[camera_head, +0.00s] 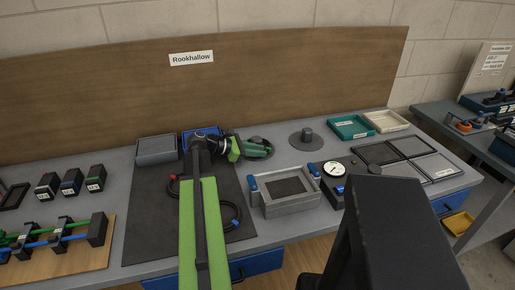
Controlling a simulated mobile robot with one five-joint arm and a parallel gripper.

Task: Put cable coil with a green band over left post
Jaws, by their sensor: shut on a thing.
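My arm reaches forward over the dark mat, and my gripper (258,149) is at its far end, pointing right near the back of the bench. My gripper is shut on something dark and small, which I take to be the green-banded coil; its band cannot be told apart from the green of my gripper. A dark round shape shows just behind the gripper, and the left post is not clearly visible there. Another post (306,134) stands upright on a dark round base, bare, to the right of the gripper. Whether the coil is around a post cannot be told.
A red-marked coil (173,187) and a blue-marked coil (236,214) lie on the dark mat (150,234). A grey bin (157,150) stands at the back. A grey fixture (290,206) and a dial gauge unit (335,169) stand right of the mat. Teal (348,128) and cream trays (387,121) lie back right.

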